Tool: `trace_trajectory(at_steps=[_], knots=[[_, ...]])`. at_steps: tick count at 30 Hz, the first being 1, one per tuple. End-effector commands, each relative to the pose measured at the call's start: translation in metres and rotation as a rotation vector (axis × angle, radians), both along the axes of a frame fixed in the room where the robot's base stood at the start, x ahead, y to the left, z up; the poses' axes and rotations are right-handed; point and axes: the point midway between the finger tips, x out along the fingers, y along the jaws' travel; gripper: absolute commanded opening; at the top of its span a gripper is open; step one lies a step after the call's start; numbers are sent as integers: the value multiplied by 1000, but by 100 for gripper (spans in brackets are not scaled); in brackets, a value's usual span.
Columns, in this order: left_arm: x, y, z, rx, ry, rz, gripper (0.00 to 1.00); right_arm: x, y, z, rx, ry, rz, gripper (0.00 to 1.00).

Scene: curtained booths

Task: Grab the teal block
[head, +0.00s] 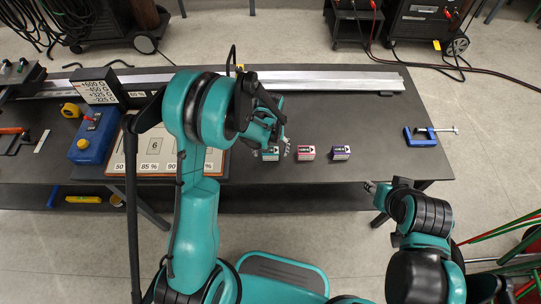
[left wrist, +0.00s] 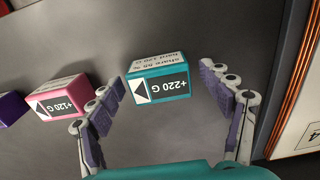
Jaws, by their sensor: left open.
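The teal block (head: 270,155) sits on the dark table, partly hidden by my left gripper (head: 276,146) in the head view. In the left wrist view the teal block (left wrist: 158,80), labelled "+220 G", lies between the fingertips of my open left gripper (left wrist: 160,80), toward the far ends of the fingers. Gaps show on both sides of it, wider on the right. My right gripper (head: 371,187) is at the table's front edge, far from the block; its jaws are too small to judge.
A pink-red block (head: 306,153) and a purple block (head: 340,153) stand in a row to the right of the teal one. A numbered board (head: 120,160) lies to the left. A blue clamp (head: 420,138) is at the far right. A metal rail (head: 330,80) runs along the back.

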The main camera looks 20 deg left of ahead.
Motion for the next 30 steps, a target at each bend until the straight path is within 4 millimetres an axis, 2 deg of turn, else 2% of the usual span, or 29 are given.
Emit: trace_trajectory(at_steps=[2,7,8,15,17,26,30], knots=[[0,0,-7,0,0,0,79,0,0,-3,0,0,0,40],[0,0,-6,0,0,0,79,0,0,-2,0,0,0,40],[0,0,-6,0,0,0,77,0,0,-2,0,0,0,40],[0,0,-6,0,0,0,13,0,0,-2,0,0,0,40],[0,0,-6,0,0,0,0,0,0,-2,0,0,0,40],[0,0,-4,0,0,0,0,0,0,-1,0,0,0,40],[0,0,3,0,0,0,0,0,0,2,0,0,0,40]])
